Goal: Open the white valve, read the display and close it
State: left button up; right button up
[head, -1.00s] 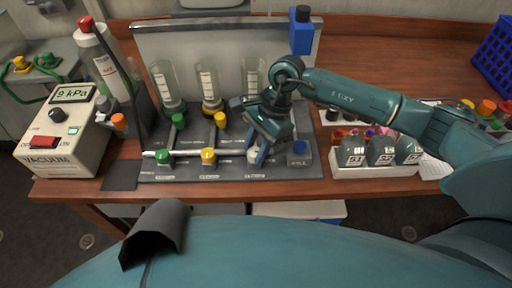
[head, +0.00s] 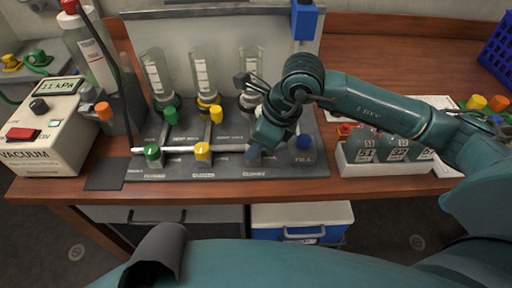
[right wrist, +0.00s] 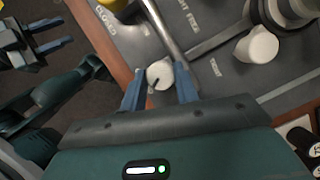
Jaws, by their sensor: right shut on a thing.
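The front white valve knob (right wrist: 159,74) is between the two blue fingers of my right gripper (right wrist: 160,88) in the right wrist view, and a dark mark shows on it. In the head view, my right gripper (head: 256,150) covers this knob at the front of the manifold board (head: 225,172). The vacuum unit's display (head: 60,86) at the left reads 11 kPa. My left gripper (right wrist: 52,35) is at the upper left of the right wrist view, empty, with its fingers apart.
A second white knob (right wrist: 257,45) sits farther back. Green (head: 153,153) and yellow (head: 202,151) valves stand left of my right gripper, and a blue knob (head: 304,142) close on its right. Clear cylinders (head: 204,72) stand behind. A white tray (head: 388,168) of bottles is at right.

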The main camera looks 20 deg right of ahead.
jog(key=shift+f+m+b, duration=0.15)
jog(key=shift+m+b, duration=0.2)
jog(key=shift+m, duration=0.15)
jog(key=shift+m+t+h+b, duration=0.5)
jog(key=shift+m+b, duration=0.35)
jog(key=shift+m, duration=0.25)
jog(key=shift+s+a+m+b, duration=0.1)
jog(key=shift+m+b, duration=0.35)
jog(key=shift+m, duration=0.25)
pick_arm(q)
notch_tip(320, 180, down, 2)
jog(key=shift+w+f+n, duration=0.1)
jog(key=shift+w+n, duration=0.05)
jog(key=shift+n, duration=0.35)
pick_arm(e)
jog(key=shift+h, duration=0.3)
pick_arm(q)
jog(key=shift+d, duration=0.1)
pick_arm(e)
jog(key=shift+r+m, duration=0.2)
jog(key=shift+m, duration=0.2)
pick_arm(q)
jog(key=shift+f, duration=0.1)
pick_arm(e)
jog(key=o, duration=1)
